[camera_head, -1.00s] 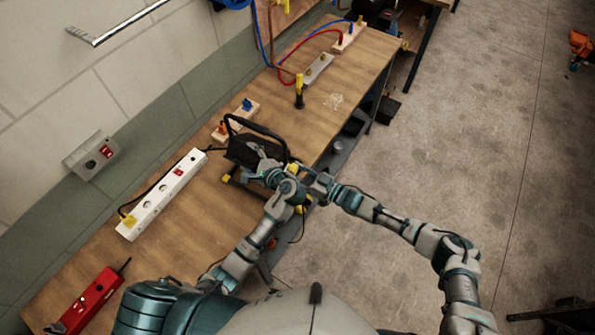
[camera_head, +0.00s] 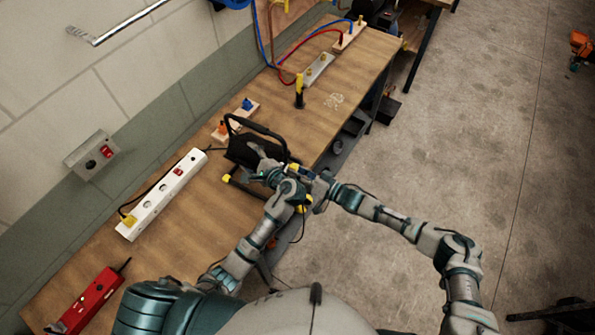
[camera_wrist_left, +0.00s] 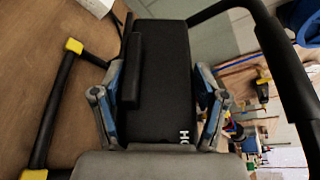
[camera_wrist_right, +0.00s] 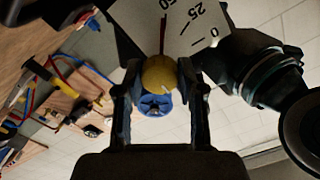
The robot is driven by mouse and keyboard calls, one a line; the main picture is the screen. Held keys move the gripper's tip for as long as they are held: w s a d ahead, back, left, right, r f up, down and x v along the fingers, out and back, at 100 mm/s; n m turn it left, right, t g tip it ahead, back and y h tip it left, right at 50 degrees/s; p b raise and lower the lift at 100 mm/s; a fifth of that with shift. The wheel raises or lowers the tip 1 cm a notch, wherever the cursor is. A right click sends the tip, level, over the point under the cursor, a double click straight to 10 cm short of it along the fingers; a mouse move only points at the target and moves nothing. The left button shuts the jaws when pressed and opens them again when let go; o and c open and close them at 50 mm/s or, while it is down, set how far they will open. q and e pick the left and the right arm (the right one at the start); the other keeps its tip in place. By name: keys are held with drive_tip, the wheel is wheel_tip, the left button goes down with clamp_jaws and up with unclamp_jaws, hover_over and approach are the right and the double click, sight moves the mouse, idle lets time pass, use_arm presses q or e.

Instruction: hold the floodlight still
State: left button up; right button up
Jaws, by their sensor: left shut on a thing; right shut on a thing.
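The black floodlight (camera_head: 243,152), with a tubular handle and yellow-capped feet, stands on the bench. My left gripper (camera_head: 266,172) is at its near side. In the left wrist view, the left gripper (camera_wrist_left: 158,80) has its blue-padded fingers on both sides of the black housing (camera_wrist_left: 165,65), shut on it. My right gripper (camera_head: 306,175) is close to the right of the left one, by the bench edge. In the right wrist view, the right gripper (camera_wrist_right: 158,82) is shut on a round yellow knob (camera_wrist_right: 160,70), with a blue part below and a white numbered dial (camera_wrist_right: 185,25) above.
Wooden blocks with connectors (camera_head: 240,118) and a yellow-black tool (camera_head: 299,92) stand beyond the floodlight. A wall socket (camera_head: 92,156) is at left.

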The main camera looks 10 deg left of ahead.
drive_tip(key=shift+w+d, duration=0.15)
drive_tip(key=shift+w, duration=0.1)
drive_tip(key=o, duration=1.2)
drive_tip(key=shift+c, duration=0.2)
drive_tip(key=shift+s, duration=0.1)
drive_tip(key=v, duration=1.2)
drive_tip(key=shift+f, duration=0.1)
use_arm(q)
drive_tip(key=o, duration=1.9)
drive_tip(key=shift+c, duration=0.2)
